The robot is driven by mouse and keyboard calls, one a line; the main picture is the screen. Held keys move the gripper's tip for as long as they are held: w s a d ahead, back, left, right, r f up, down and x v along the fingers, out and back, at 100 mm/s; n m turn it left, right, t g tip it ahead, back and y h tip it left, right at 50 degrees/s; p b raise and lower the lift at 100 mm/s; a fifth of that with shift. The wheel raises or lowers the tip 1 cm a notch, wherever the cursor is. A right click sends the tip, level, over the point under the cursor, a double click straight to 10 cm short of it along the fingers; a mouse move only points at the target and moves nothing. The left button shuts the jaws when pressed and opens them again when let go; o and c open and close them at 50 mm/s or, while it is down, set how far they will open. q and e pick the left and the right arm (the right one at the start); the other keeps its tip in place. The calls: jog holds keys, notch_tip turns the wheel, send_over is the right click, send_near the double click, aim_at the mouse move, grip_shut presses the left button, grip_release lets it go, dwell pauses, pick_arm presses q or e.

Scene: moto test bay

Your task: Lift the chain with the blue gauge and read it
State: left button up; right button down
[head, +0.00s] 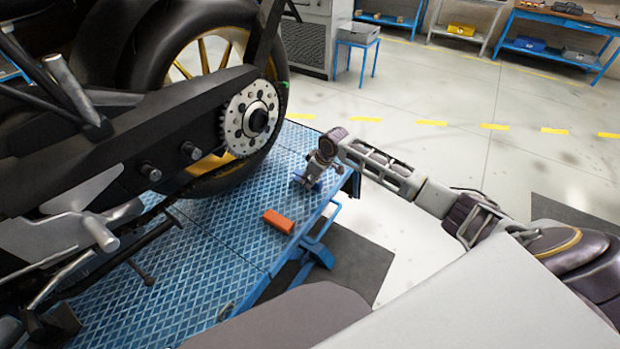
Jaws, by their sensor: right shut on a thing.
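My right gripper (309,181) is low over the far right part of the blue lift platform, right of the rear wheel. It is shut on a small blue thing (302,182), which looks like the blue gauge; the fingers hide much of it, and I cannot tell whether it touches the platform. The motorcycle's rear sprocket (235,128) faces me beside the black swingarm (130,125). The gauge is apart from the sprocket. My left gripper is not in view.
An orange block (278,221) lies on the blue platform (215,265) near its right edge. The motorcycle's rear tyre (274,60) stands behind. A blue stool (357,44) with a grey bin and blue workbenches (566,20) are far back. The floor between is clear.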

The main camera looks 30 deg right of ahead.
jog(key=shift+f, duration=0.15)
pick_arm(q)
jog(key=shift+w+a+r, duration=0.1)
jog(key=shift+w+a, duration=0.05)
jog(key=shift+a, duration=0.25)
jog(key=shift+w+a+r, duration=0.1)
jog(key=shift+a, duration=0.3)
pick_arm(e)
jog(key=shift+f, duration=0.15)
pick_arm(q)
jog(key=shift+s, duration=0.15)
pick_arm(e)
jog(key=shift+f, duration=0.1)
jog(key=c, duration=1.5)
grip_release()
jog(key=o, duration=0.4)
jog(key=shift+o, duration=0.2)
jog(key=shift+v, duration=0.85)
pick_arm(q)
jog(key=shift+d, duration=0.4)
pick_arm(e)
jog(key=shift+v, duration=5.2)
